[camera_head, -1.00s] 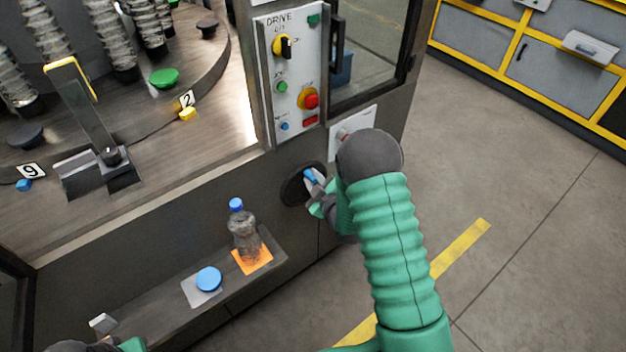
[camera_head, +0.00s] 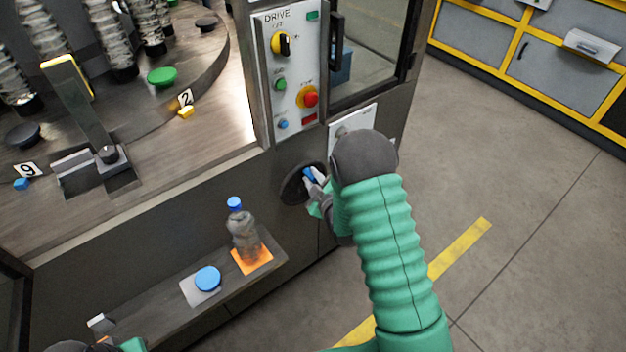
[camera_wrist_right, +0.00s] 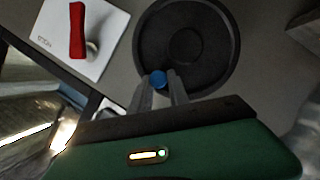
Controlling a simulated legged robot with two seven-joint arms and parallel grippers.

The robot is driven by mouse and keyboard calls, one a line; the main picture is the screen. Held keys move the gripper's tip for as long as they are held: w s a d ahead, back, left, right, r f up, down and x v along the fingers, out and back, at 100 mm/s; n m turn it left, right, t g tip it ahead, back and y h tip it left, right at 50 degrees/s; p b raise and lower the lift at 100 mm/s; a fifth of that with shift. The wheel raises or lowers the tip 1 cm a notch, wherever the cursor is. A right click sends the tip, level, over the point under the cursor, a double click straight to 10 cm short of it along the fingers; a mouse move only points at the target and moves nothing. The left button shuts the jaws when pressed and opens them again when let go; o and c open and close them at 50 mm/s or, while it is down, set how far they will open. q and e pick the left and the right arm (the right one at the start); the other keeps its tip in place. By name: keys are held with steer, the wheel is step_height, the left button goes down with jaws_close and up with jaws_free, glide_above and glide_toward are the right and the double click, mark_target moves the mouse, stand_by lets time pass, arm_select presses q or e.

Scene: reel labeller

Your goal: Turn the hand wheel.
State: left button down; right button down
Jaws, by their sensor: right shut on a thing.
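The hand wheel (camera_head: 292,188) is a dark round disc on the front of the grey machine, below the drive panel. In the right wrist view the wheel (camera_wrist_right: 203,42) shows a raised rim and a round hub. A blue knob (camera_wrist_right: 158,79) sits at its edge, and it also shows in the head view (camera_head: 309,174). My right gripper (camera_wrist_right: 160,84) is shut on the blue knob, one finger on each side. In the head view my right gripper (camera_head: 314,182) partly covers the wheel's right side. Only a bit of my left arm shows at the bottom left; its fingers are out of view.
The drive panel (camera_head: 296,75) with buttons is above the wheel. A white plate with a red handle (camera_wrist_right: 78,30) is beside the wheel. A shelf (camera_head: 155,310) below holds a bottle (camera_head: 242,232) and a blue cap (camera_head: 207,279). Open floor lies right.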

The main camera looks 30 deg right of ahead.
steer(key=shift+s+a+f+p, duration=0.15)
steer(key=shift+s+f+p, duration=0.15)
steer(key=shift+f, duration=0.2)
arm_select(q)
steer(key=shift+f, duration=0.25)
arm_select(e)
steer(key=shift+w+a+f, duration=0.1)
steer(key=shift+a, duration=0.1)
steer(key=c, duration=1.4)
jaws_free()
steer(key=shift+o, duration=0.7)
steer(key=shift+w+r, duration=0.1)
steer(key=shift+r, duration=0.25)
